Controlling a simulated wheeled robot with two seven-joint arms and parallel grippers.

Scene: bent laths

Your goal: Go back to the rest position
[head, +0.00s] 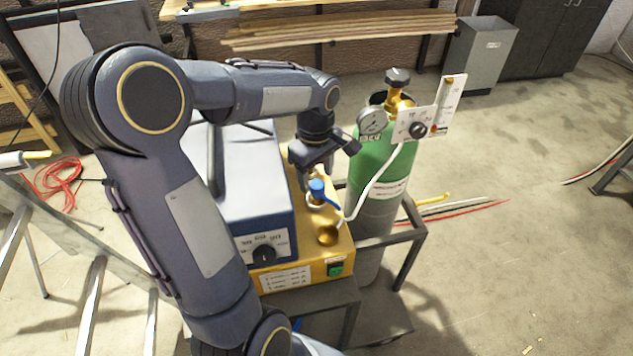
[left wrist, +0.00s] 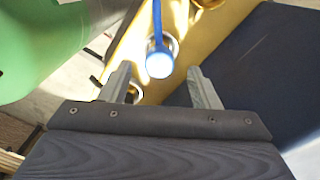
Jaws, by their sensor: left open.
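My left gripper (head: 320,160) is above the back of the yellow base of a blue machine (head: 250,180). In the left wrist view its two fingers (left wrist: 160,88) are apart with nothing between them. The handle also shows beyond the fingertips in the left wrist view (left wrist: 159,62); I cannot tell the exact gap. My right gripper is not in view.
A green gas cylinder (head: 378,165) with gauge and regulator stands close right of the gripper. A white hose (head: 375,190) runs from it to the yellow base (head: 343,248). Long laths (head: 340,30) lie on a rack behind. The floor at right is mostly clear.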

